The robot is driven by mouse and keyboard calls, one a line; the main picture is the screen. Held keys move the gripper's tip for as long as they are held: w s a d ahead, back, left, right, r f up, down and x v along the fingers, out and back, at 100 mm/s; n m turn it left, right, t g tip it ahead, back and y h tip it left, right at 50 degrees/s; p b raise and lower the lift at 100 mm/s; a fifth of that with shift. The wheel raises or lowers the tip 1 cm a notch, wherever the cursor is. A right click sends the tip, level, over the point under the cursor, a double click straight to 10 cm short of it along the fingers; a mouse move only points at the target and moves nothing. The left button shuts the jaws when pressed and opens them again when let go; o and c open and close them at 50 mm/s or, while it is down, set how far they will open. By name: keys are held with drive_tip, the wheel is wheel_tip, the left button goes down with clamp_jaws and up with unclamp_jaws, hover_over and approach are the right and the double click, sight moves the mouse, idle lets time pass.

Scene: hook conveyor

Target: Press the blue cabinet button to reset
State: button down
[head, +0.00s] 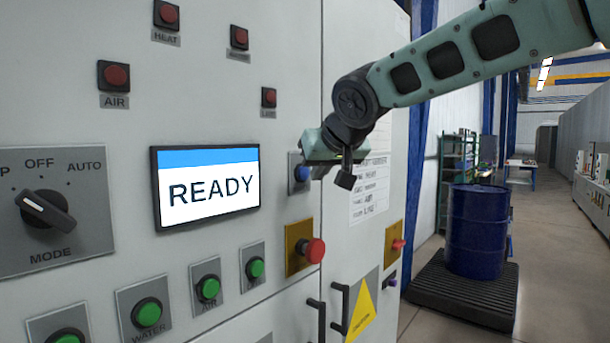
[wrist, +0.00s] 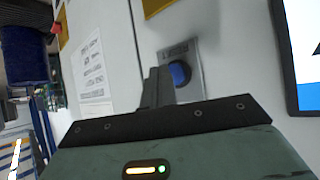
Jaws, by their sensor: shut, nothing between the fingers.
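The blue button (head: 302,173) sits on a small grey plate on the cabinet front, right of the screen. It also shows in the wrist view (wrist: 180,73), just right of my fingertips, which hide part of its left side. My gripper (head: 310,166) is shut and empty, close to the button's right side in the head view. In the wrist view my gripper (wrist: 158,76) points at the cabinet face beside the button. I cannot tell whether the fingertips touch the plate. The button's pressed depth cannot be told.
The cabinet screen (head: 207,188) reads READY. A red mushroom button (head: 314,251) on a yellow plate sits below the blue button. Green buttons (head: 147,313) and a mode switch (head: 46,208) are on the left. Handles (head: 318,318) stick out lower down. A blue drum (head: 478,232) stands at right.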

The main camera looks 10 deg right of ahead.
drive_tip(key=s+d, duration=0.1)
drive_tip(key=s, duration=0.1)
drive_tip(key=s+d, duration=0.2)
idle(0.6)
idle(0.4)
drive_tip(key=s+a+f+n+g+b, duration=0.2)
drive_tip(key=s+a+f+g+b, duration=0.15)
drive_tip(key=s+f, duration=0.9)
drive_tip(key=s+a+f+n+g+b, duration=0.25)
drive_tip(key=s+a+f+g, duration=0.2)
drive_tip(key=s+f, duration=0.8)
drive_tip(key=s+f+n+g, duration=0.2)
drive_tip(key=s+f, duration=0.4)
drive_tip(key=f, duration=0.4)
drive_tip(key=shift+s+d+f+g+b, duration=0.25)
drive_tip(key=shift+s+d+g+b, duration=0.05)
drive_tip(key=shift+d+g+b, duration=0.15)
